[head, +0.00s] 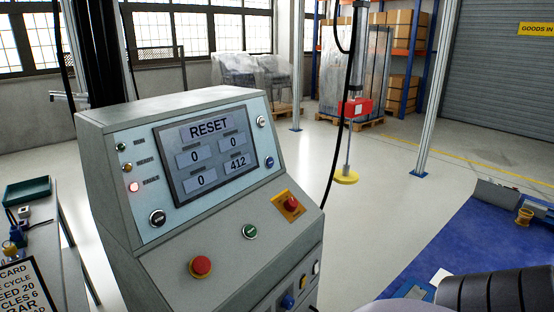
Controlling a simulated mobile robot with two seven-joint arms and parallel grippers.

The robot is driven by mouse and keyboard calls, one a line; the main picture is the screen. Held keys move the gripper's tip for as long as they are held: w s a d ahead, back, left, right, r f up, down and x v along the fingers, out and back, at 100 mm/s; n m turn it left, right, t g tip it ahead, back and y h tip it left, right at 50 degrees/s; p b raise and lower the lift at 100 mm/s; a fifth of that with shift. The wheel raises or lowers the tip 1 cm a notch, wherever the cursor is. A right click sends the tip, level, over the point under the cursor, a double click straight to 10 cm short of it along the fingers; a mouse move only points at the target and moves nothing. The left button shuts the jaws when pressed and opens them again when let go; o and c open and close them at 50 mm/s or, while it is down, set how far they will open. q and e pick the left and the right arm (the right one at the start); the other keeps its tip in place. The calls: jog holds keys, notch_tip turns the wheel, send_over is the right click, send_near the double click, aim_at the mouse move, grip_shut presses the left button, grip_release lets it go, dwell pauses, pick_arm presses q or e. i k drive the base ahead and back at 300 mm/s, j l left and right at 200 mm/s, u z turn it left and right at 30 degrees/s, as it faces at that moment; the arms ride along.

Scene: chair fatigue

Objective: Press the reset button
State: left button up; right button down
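A grey control console (190,190) with a sloped face stands left of centre. Its screen (212,151) reads RESET above boxes showing 0, 0, 0 and 412. Right of the screen are a white button (261,121) and a blue button (269,162). A black button (157,217) sits below left of the screen. On the lower ledge are a red mushroom button (201,266), a green button (250,231) and a red knob on a yellow plate (291,204). The small button labels are too small to read. Neither of my grippers is in view.
A hanging rod with a red block and yellow disc (346,177) is behind. A blue mat (460,240) lies right. A dark ribbed object (495,291) fills the lower right corner.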

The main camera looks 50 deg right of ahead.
aim_at(270, 162)
jog(key=l, duration=1.95)
